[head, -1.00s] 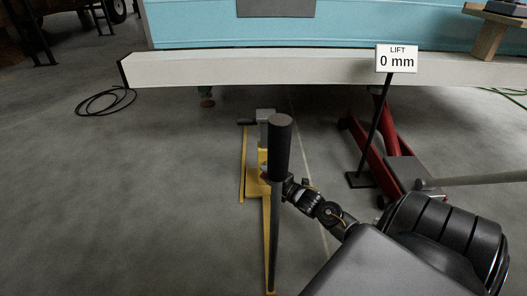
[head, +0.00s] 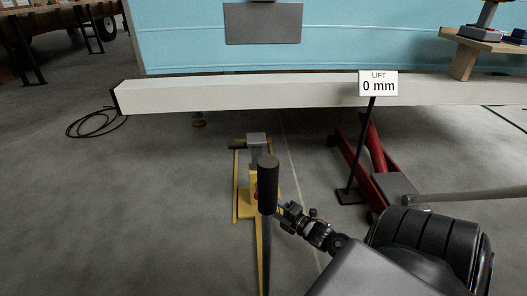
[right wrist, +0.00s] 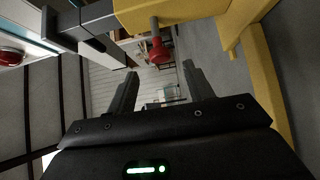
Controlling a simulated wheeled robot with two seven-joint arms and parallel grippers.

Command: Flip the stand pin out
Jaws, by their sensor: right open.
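The yellow stand (head: 244,205) is on the floor, with a grey block on top and a dark bar to its left. A small red part (head: 256,194) shows on it, partly hidden behind a black-gripped upright handle (head: 268,185). In the right wrist view the stand's yellow body (right wrist: 190,12) is at the top, and a grey pin with a red knob (right wrist: 158,48) points down from it. My right gripper (right wrist: 160,73) is open and empty, the knob showing between its fingertips, apparently beyond them. In the head view its fingers are hidden near the handle. My left gripper is not in view.
A long white beam (head: 230,93) runs below the blue camper (head: 180,35). A red jack (head: 365,160) stands right of the stand, beside a sign (head: 378,83) reading "LIFT 0 mm". A black cable (head: 95,124) lies left. The floor left of the stand is clear.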

